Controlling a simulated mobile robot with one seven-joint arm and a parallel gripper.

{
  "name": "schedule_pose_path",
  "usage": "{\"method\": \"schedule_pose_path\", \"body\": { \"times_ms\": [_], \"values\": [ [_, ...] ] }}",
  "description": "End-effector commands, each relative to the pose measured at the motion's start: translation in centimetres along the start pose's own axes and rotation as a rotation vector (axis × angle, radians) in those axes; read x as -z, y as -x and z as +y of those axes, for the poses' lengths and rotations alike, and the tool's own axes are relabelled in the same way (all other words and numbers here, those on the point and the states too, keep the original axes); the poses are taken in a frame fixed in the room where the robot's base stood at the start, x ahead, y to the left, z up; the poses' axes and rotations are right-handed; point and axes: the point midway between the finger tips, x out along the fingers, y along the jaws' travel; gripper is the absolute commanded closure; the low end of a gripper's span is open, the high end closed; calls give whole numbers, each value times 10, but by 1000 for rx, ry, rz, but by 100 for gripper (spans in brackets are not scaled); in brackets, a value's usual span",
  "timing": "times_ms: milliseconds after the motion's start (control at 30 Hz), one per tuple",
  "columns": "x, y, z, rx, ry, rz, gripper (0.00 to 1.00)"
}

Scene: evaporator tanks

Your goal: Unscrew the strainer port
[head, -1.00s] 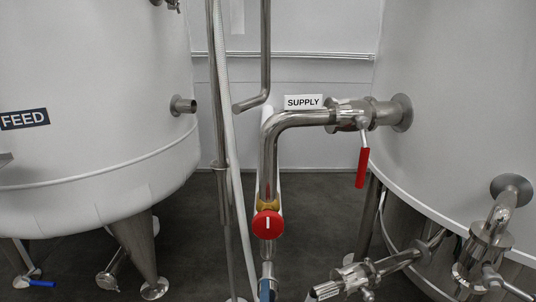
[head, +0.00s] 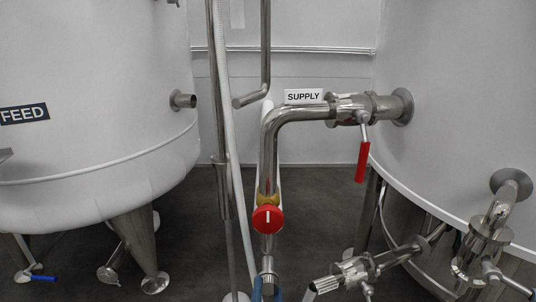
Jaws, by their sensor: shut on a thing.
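The steel strainer body (head: 370,268) is at the lower right. It runs at a slant and joins the pipework beside the right tank. Its ribbed end (head: 324,286) points down to the left, near the bottom edge. I take this end to be the strainer port, but no label shows it. I cannot make out my gripper in this view, so its hold is hidden. Blue parts (head: 281,295) flank a steel fitting (head: 267,272) at the bottom middle. They are cut off by the frame edge and I cannot tell what they are.
A vertical pipe with a red round knob (head: 268,219) stands in the middle. It bends to a SUPPLY valve with a red lever (head: 362,161). White tanks stand left (head: 90,90) and right (head: 460,90). Bent steel pipework (head: 487,235) crowds the lower right.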

Motion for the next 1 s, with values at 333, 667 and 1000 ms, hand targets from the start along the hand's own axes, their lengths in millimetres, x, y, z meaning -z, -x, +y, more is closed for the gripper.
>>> {"method": "schedule_pose_path", "body": {
  "times_ms": [333, 667, 1000],
  "values": [
    [1, 0, 1, -2, -20, 2, 31],
    [-1, 0, 1, -1, -458, 1, 31],
    [-1, 0, 1, -1, -902, 1, 31]
  ]
}}
